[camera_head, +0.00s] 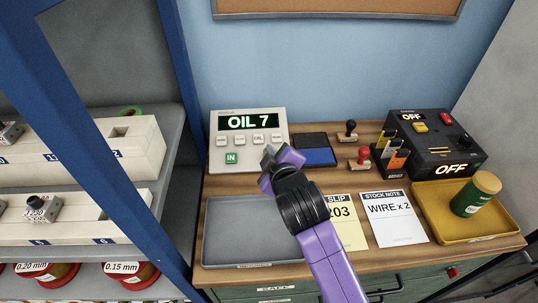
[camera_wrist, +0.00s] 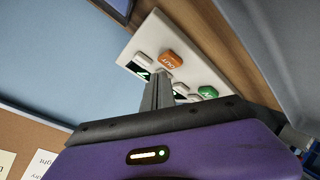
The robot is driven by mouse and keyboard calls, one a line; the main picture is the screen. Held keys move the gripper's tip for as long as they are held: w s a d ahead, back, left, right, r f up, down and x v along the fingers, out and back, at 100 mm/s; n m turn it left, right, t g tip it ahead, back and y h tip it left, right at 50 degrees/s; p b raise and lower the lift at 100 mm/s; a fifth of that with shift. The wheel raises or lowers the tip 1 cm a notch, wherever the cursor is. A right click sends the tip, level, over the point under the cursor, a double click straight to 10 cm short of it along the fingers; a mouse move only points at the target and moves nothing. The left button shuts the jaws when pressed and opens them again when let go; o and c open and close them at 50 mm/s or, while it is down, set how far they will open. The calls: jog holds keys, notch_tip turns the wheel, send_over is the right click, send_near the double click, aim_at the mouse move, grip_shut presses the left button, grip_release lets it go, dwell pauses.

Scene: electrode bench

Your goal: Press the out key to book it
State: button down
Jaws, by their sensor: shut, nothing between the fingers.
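The stock terminal (camera_head: 219,130) is a pale box at the back left of the bench, its lit display reading OIL 7. Below the display are a row of pale keys and a green IN key (camera_head: 232,159). The orange OUT key (camera_wrist: 171,60) shows in the wrist view; in the head view my gripper hides it. The green key (camera_wrist: 208,91) also shows there. My gripper (camera_head: 268,156) is shut and empty at the terminal's lower right. In the wrist view its fingertips (camera_wrist: 162,76) appear close beside the OUT key; I cannot tell whether they touch.
A grey tray (camera_head: 222,246) lies in front of the terminal. An ink pad (camera_head: 318,157) and two stamps, one red-handled (camera_head: 363,157), stand to the right. Further right are paper notes (camera_head: 393,217), a black box (camera_head: 440,145) and a yellow tray (camera_head: 446,229) with a green jar (camera_head: 476,194).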

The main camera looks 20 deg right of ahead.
jog(key=shift+f, duration=0.1)
jog(key=shift+w+f, duration=0.15)
jog(key=shift+f, duration=0.15)
jog(key=shift+w+d+f, duration=0.1)
jog(key=shift+w+f, duration=0.05)
jog(key=shift+f, duration=0.25)
dwell(0.7)
dwell(0.3)
jog(key=shift+s+r+p, duration=0.35)
jog(key=shift+r+p, duration=0.3)
jog(key=shift+r, duration=0.15)
jog(key=r+p, duration=0.1)
jog(key=s+r+p, duration=0.1)
jog(key=r+p, duration=0.2)
jog(key=p, duration=0.1)
jog(key=shift+s+a+r, duration=0.3)
jog(key=shift+s+a, duration=0.1)
dwell(0.6)
